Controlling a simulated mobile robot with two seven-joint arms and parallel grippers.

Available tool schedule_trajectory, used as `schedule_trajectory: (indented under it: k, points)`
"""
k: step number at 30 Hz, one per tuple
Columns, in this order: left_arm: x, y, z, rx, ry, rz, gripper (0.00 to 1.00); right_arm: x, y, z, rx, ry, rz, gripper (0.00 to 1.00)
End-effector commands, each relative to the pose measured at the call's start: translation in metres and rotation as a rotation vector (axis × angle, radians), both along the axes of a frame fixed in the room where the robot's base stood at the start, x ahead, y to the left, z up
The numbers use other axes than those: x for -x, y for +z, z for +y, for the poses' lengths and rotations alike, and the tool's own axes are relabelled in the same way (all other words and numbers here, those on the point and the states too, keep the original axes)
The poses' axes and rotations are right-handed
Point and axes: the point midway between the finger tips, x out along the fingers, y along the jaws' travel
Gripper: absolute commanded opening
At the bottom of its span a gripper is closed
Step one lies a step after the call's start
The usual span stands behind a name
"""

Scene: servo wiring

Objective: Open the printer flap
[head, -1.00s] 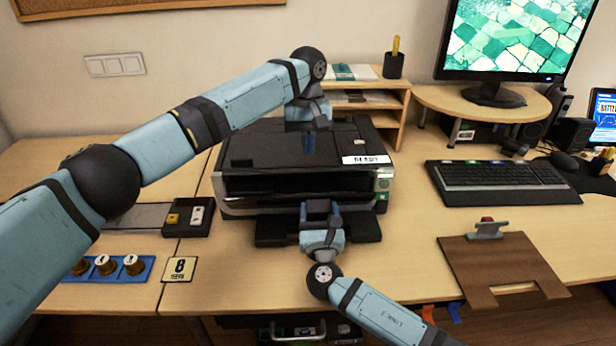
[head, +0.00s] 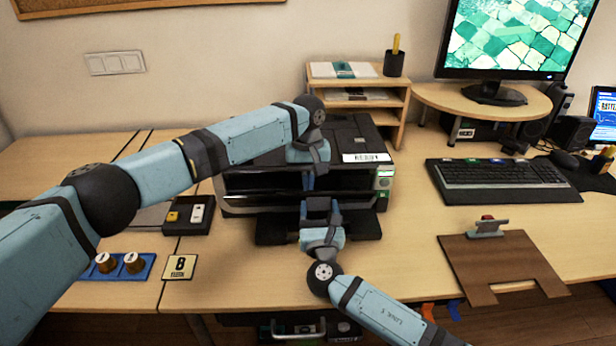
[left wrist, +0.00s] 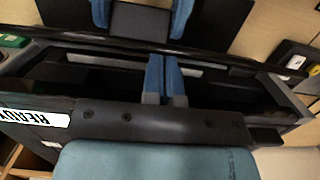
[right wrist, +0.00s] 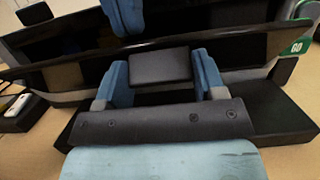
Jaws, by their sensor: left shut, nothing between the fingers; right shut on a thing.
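The black printer (head: 270,158) stands on the desk with a READY label (left wrist: 35,117) on its top. Its dark front opening shows behind the glossy flap edge (right wrist: 75,60); I cannot tell exactly how far the flap is tilted. My right gripper (head: 320,204) is at the printer's front, with its fingers either side of a black block-shaped handle (right wrist: 160,67), shut on it. My left gripper (head: 308,183) is shut and empty in front of the opening; in the left wrist view its fingertips (left wrist: 164,60) meet, pointing at the flap's upper edge.
A dark tray (head: 270,238) juts out below the printer. A switch box (head: 188,215) and a blue holder with knobs (head: 143,268) lie to the left. A keyboard (head: 500,182) and a wooden clipboard (head: 500,265) lie to the right. A shelf (head: 395,120) stands behind.

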Motion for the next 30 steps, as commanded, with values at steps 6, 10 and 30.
schedule_trajectory:
  k: [6, 10, 30]
  points:
    - [0.006, -0.006, 0.000, 0.001, -0.003, -0.021, 0.00, 0.000, -0.005, -0.001, 0.002, 0.000, 0.008, 0.21]
    - [0.013, -0.008, 0.000, 0.001, -0.002, -0.051, 0.00, 0.000, -0.005, -0.001, 0.002, 0.000, 0.008, 0.21]
    - [0.014, -0.012, 0.001, -0.004, 0.000, -0.054, 0.00, -0.002, 0.001, -0.002, 0.000, -0.004, -0.003, 0.89]
